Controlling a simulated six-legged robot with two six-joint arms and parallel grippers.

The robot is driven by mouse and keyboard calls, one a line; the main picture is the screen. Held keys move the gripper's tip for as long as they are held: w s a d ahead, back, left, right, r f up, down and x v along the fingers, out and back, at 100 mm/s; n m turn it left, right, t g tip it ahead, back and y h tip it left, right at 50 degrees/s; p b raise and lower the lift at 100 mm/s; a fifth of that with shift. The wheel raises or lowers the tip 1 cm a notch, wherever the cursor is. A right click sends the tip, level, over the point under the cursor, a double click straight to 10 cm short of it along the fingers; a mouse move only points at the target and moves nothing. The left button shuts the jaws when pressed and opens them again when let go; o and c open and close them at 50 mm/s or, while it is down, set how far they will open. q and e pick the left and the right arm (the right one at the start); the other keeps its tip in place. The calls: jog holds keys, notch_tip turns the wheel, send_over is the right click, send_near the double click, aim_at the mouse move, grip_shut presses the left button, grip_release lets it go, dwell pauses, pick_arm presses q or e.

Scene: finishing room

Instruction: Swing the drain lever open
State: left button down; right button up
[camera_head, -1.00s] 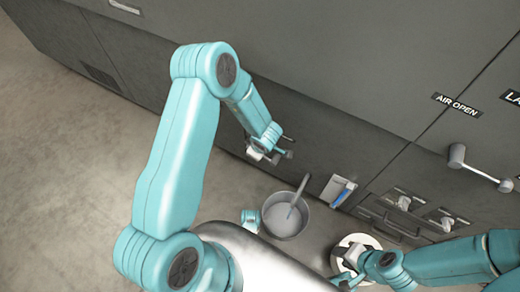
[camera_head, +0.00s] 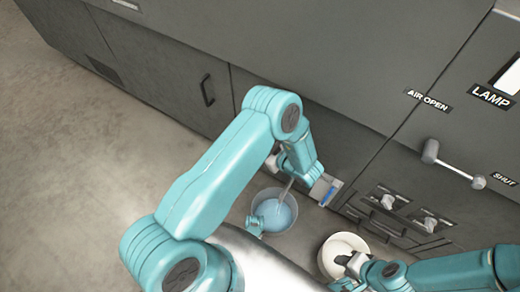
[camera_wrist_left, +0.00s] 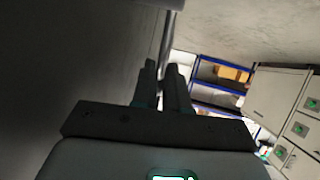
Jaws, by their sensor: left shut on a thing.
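A grey lever (camera_head: 453,165) with a thick end at upper left sits on the cabinet front at the right, between the AIR OPEN and SHUT labels. No drain label is readable. My left gripper (camera_head: 284,168) is over a pot (camera_head: 289,218) and shut on the grey stick (camera_head: 286,192) that leans in it. In the left wrist view the grey rod (camera_wrist_left: 168,50) stands between the dark fingers (camera_wrist_left: 161,88). My right gripper (camera_head: 343,270) is at a white round bowl (camera_head: 328,248); I cannot tell whether its jaws are open.
The pot holds pale blue liquid (camera_head: 272,215). A blue item (camera_head: 328,195) lies on a pale card beside it. Cabinet knobs (camera_head: 388,202) and a black handle (camera_head: 207,90) stick out. Open floor (camera_head: 90,190) lies at the left.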

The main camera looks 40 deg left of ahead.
pick_arm(q)
jog(key=d+y+b, duration=0.1)
jog(key=y+b, duration=0.1)
jog(key=shift+w+d+y, duration=0.1)
jog(key=shift+d+y, duration=0.2)
jog(key=shift+d, duration=0.05)
jog(key=shift+d+r+y+b, duration=0.1)
jog(key=shift+d+y+b, duration=0.15)
jog(key=shift+y+b, duration=0.35)
jog(key=shift+w+d+r, duration=0.1)
jog(key=c, duration=1.1)
grip_release()
jog(key=shift+c, duration=0.2)
jog(key=shift+m, duration=0.3)
jog(key=shift+d, duration=0.15)
